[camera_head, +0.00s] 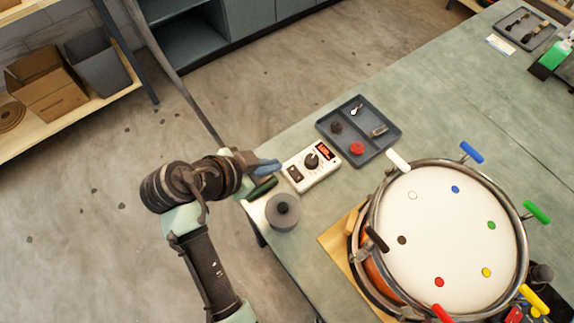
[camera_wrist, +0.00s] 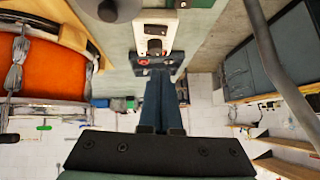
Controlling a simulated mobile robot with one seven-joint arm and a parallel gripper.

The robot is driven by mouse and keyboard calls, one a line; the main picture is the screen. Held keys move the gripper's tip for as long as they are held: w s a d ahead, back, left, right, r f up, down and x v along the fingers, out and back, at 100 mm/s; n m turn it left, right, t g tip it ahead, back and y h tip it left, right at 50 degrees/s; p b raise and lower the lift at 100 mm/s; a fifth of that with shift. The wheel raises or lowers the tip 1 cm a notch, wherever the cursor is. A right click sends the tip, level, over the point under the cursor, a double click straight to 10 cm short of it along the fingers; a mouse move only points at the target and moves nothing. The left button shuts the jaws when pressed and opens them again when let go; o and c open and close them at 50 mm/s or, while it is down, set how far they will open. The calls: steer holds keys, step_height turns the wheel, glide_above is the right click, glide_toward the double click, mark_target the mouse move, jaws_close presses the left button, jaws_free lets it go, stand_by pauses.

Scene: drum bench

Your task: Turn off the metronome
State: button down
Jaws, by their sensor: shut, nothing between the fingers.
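The metronome (camera_head: 322,173) is a white box on the near left edge of the green bench. It has a lit red display (camera_head: 324,150), a black round dial (camera_head: 311,161) and a small dark switch (camera_head: 295,173) at its left end. My gripper (camera_head: 278,164) is just left of the metronome, its blue fingers close together, shut and empty. I cannot tell whether the fingertips touch the box. In the wrist view the metronome (camera_wrist: 167,38) stands beyond the shut fingers (camera_wrist: 160,78), with its dial visible. The switch's position is too small to read.
A grey round pot with a black knob (camera_head: 283,212) stands close below the metronome. A dark tray (camera_head: 373,147) with small parts, one red, lies behind it. A large drum (camera_head: 450,220) with coloured dots and handles fills the right.

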glide_above(292, 168)
steer(key=s, duration=0.2)
steer(key=f, duration=0.5)
steer(key=shift+a+f+p, duration=0.2)
steer(key=shift+a+p, duration=0.15)
step_height(292, 168, down, 2)
steer(key=shift+w+a+f, duration=0.1)
steer(key=shift+a, duration=0.05)
steer(key=shift+w+a+f, duration=0.1)
steer(key=shift+f, duration=0.5)
steer(key=shift+w+a+f+b, duration=0.1)
steer(key=shift+f+b, duration=0.4)
steer(key=shift+b, duration=0.15)
steer(key=shift+r, duration=0.2)
steer(key=shift+s+p, duration=0.2)
steer(key=shift+p, duration=0.15)
